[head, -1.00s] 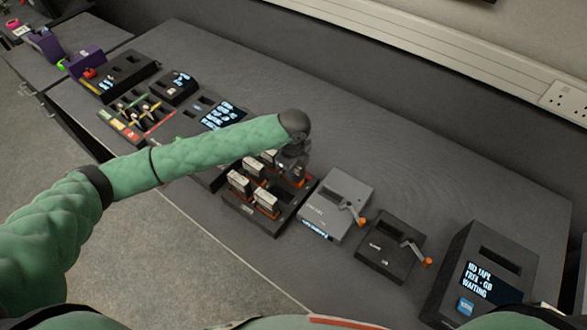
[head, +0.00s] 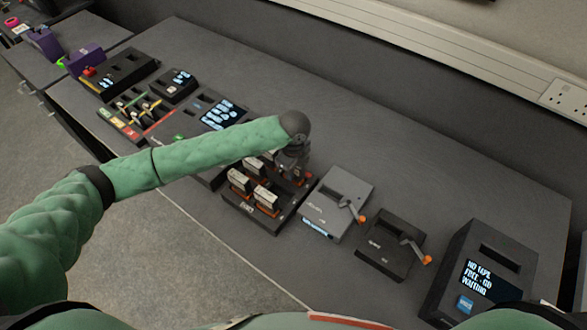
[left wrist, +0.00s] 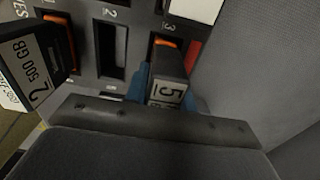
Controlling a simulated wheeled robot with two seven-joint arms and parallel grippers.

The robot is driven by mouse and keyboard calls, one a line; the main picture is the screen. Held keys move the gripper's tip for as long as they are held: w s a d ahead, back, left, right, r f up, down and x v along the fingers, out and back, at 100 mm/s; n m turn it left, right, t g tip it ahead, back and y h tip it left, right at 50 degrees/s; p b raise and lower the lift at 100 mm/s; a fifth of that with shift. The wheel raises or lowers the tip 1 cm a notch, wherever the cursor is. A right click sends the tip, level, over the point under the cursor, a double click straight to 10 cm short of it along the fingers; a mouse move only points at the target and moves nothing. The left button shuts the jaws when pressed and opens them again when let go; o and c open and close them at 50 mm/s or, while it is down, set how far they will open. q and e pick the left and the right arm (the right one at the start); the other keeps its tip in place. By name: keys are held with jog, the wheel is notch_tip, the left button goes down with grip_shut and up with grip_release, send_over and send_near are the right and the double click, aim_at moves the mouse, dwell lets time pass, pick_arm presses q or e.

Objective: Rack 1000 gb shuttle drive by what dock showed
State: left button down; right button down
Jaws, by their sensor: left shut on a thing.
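My left gripper (head: 291,172) is over the far right corner of a dark rack (head: 232,208) that holds several white-labelled drives with orange bases. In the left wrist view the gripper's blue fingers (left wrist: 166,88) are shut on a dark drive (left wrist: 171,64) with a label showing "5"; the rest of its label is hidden. This drive stands at the slot marked 3; how deep it sits I cannot tell. My right gripper is out of view.
A grey lever unit (head: 345,188) and a dark lever unit (head: 378,255) stand right of the rack. A dark box (head: 515,250) at far right shows "NO TAPE", "WAITING". A screen unit (head: 222,113) and other boxes stand at left. The table behind is clear.

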pick_arm(q)
jog(key=c, duration=0.8)
grip_release()
jog(key=shift+o, duration=0.2)
jog(key=shift+r+p, duration=1.25)
jog(key=shift+r, duration=0.25)
jog(key=shift+r+p, duration=0.95)
jog(key=shift+r, duration=0.15)
jog(key=shift+r+p, duration=1)
jog(key=shift+r, duration=0.2)
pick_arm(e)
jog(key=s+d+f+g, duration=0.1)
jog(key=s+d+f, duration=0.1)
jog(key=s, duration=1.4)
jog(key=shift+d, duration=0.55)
